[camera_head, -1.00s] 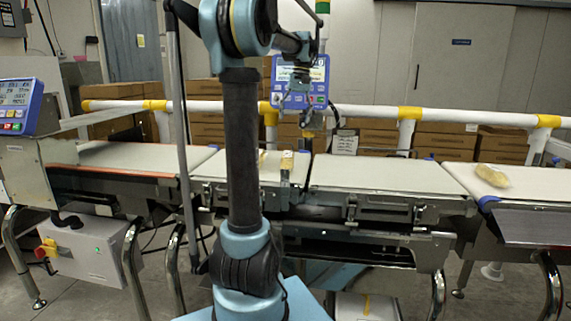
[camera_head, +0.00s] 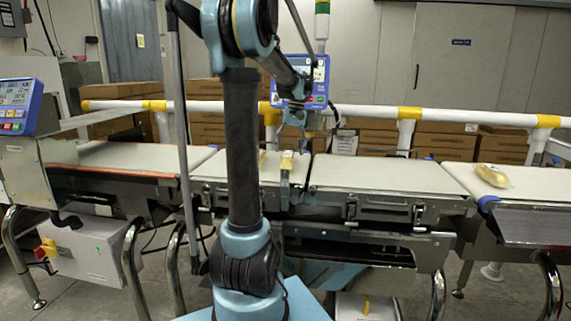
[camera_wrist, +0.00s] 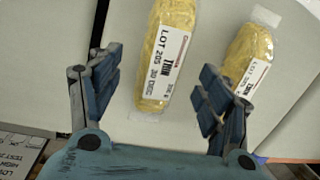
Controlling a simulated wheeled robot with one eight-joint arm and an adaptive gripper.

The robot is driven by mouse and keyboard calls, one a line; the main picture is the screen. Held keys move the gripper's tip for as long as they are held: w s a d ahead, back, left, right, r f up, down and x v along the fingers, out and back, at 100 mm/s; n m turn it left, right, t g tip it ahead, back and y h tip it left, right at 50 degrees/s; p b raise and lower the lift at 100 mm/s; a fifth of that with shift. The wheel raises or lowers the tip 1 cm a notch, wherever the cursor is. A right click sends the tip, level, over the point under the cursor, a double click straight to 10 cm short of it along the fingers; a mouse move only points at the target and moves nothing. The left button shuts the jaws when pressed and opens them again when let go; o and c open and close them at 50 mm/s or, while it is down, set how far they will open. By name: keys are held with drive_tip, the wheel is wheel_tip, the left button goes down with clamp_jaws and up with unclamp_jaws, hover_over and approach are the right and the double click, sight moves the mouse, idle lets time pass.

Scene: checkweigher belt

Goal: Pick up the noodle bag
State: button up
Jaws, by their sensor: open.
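A yellow noodle bag (camera_wrist: 168,50) with a white printed label lies on the pale belt, between and ahead of my open fingers in the wrist view. A second noodle bag (camera_wrist: 245,58) lies to its right, beyond the right finger. My gripper (camera_wrist: 161,64) is open and empty. In the head view my gripper (camera_head: 296,122) hangs above the belt, over a noodle bag (camera_head: 286,161) near the belt's right end. Part of another bag (camera_head: 262,157) shows just left of it, beside my arm.
One more yellow bag (camera_head: 492,175) lies on the right-hand belt (camera_head: 530,184). The middle belt (camera_head: 385,176) is bare. A blue display (camera_head: 318,82) stands behind the gripper. A white rail with yellow joints (camera_head: 410,113) runs behind the belts, with brown boxes beyond.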

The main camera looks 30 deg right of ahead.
sight(289, 153)
drive_tip(key=shift+a+f, duration=0.25)
drive_tip(key=shift+f, duration=0.9)
drive_tip(key=shift+a+f, duration=0.2)
drive_tip(key=shift+f, duration=0.9)
drive_tip(key=shift+c, duration=0.6)
drive_tip(key=c, duration=1.3)
